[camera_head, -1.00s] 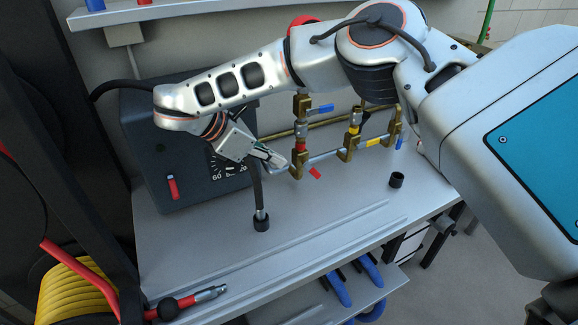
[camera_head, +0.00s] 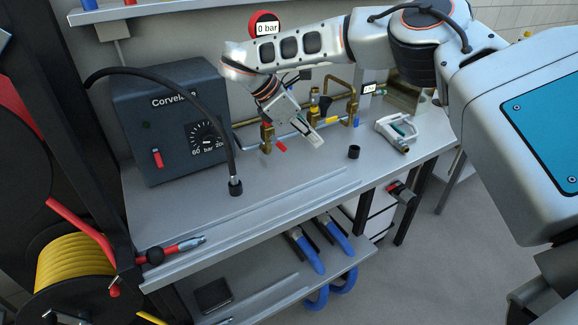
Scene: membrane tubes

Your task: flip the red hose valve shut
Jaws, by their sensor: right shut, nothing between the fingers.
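The red valve lever (camera_head: 281,146) sticks out at an angle from the brass and grey pipework at the back of the bench. It sits just right of the lower-left brass fitting (camera_head: 266,146). My right gripper (camera_head: 314,140) is shut and empty. In the picture it is just right of the red lever, in front of the pipes; I cannot tell whether it touches anything. It hides part of the pipework. A yellow lever (camera_head: 333,120) shows beyond it. My left gripper is not in view.
A dark grey box (camera_head: 170,120) with a dial stands at the left, with a black hose (camera_head: 215,115) arching in front. A black cap (camera_head: 354,152) and a silver tool (camera_head: 398,132) are at the right. The front of the bench (camera_head: 270,190) is mostly clear.

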